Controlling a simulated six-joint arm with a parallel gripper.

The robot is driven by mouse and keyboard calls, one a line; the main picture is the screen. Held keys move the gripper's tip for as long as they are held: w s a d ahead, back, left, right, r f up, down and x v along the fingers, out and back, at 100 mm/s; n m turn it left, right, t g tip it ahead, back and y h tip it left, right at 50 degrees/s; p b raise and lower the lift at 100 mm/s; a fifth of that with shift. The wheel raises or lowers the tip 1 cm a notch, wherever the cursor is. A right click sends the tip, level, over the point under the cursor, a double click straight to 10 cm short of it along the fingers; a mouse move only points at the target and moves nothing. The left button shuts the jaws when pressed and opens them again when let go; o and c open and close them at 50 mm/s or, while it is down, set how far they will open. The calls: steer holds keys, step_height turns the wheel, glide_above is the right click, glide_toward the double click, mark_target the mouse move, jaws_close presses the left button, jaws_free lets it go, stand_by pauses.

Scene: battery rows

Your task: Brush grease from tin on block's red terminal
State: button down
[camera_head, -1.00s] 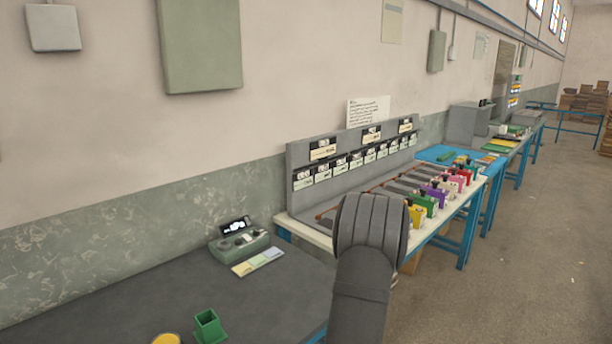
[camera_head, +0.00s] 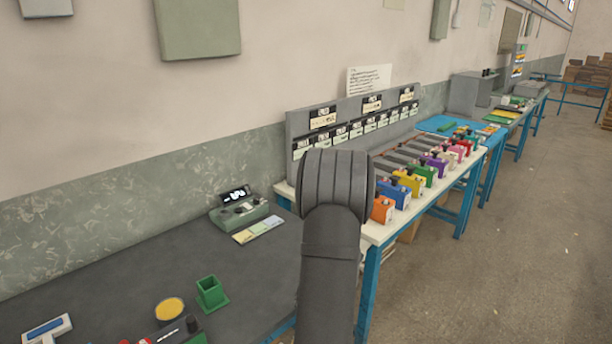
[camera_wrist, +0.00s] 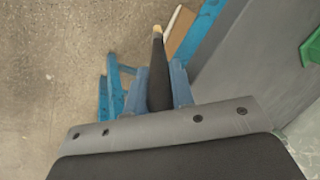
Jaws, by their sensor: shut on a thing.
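In the wrist view my gripper (camera_wrist: 164,88) is shut on a dark-handled brush (camera_wrist: 157,68) with a pale tip. The brush points away, over the floor and a blue bench frame. In the head view my arm hides the gripper and brush. The tin (camera_head: 169,308) shows as a round yellow top on the dark bench at lower left. A dark block (camera_head: 168,338) at the bottom edge is partly cut off. It has a black terminal (camera_head: 191,323) at its right end and small red parts at its left, near the frame edge.
A green square holder (camera_head: 211,294) stands right of the tin; it looks empty. A blue-and-white object (camera_head: 46,328) lies at lower left. A grey-green meter (camera_head: 238,213) and colour cards (camera_head: 258,230) sit further back. A rack bench with several coloured batteries (camera_head: 410,181) stands beyond my arm.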

steer(key=shift+s+a, duration=0.15)
steer(key=w+d+r+m, duration=0.1)
steer(key=w+d+r, duration=0.3)
steer(key=d+r, duration=0.4)
step_height(320, 180, up, 4)
steer(key=w+a+m, duration=0.1)
steer(key=w, duration=0.1)
steer(key=s+a+r+h, duration=0.1)
steer(key=a+r, duration=0.3)
steer(key=a, duration=0.3)
steer(key=a+r, duration=0.3)
steer(key=a, duration=0.5)
steer(key=s+a+r+n, duration=0.1)
steer(key=s+a+r, duration=0.3)
steer(key=s+a, duration=0.4)
steer(key=s+a+r, duration=0.3)
steer(key=s+a, duration=0.3)
steer(key=a, duration=0.4)
steer(key=s+a+r+n, duration=0.1)
steer(key=s+a+r, duration=0.3)
steer(key=s+a, duration=0.4)
steer(key=x, duration=0.6)
steer(key=shift+w+f+t+h, duration=0.2)
steer(key=shift+w+t+h, duration=0.1)
steer(key=shift+w+h, duration=0.1)
steer(key=shift+d+f, duration=0.15)
steer(key=shift+f, duration=0.4)
